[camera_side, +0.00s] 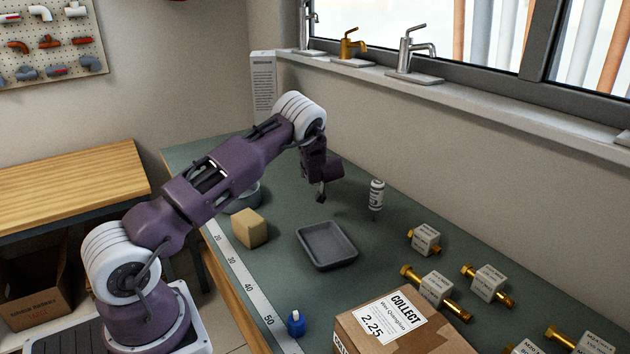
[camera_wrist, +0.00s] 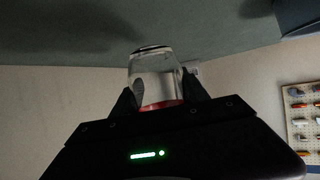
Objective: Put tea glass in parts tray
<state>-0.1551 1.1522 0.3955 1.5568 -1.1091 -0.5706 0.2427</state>
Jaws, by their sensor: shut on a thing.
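My gripper (camera_side: 322,192) is over the far part of the green bench, behind the parts tray and apart from it. In the wrist view its two fingers (camera_wrist: 160,90) are shut on the clear tea glass (camera_wrist: 155,68), which has a dark rim and a reddish band near the palm. The glass is held clear of the bench, as far as I can tell. In the side view I cannot make out the glass at the fingers. The grey parts tray (camera_side: 327,261) lies flat on the bench, and its inside looks empty.
A tan block (camera_side: 250,228) and a grey round dish (camera_side: 243,200) are left of the tray. A blue bottle (camera_side: 296,324), a cardboard box (camera_side: 400,325) and several brass fittings with labels (camera_side: 437,288) are nearer.

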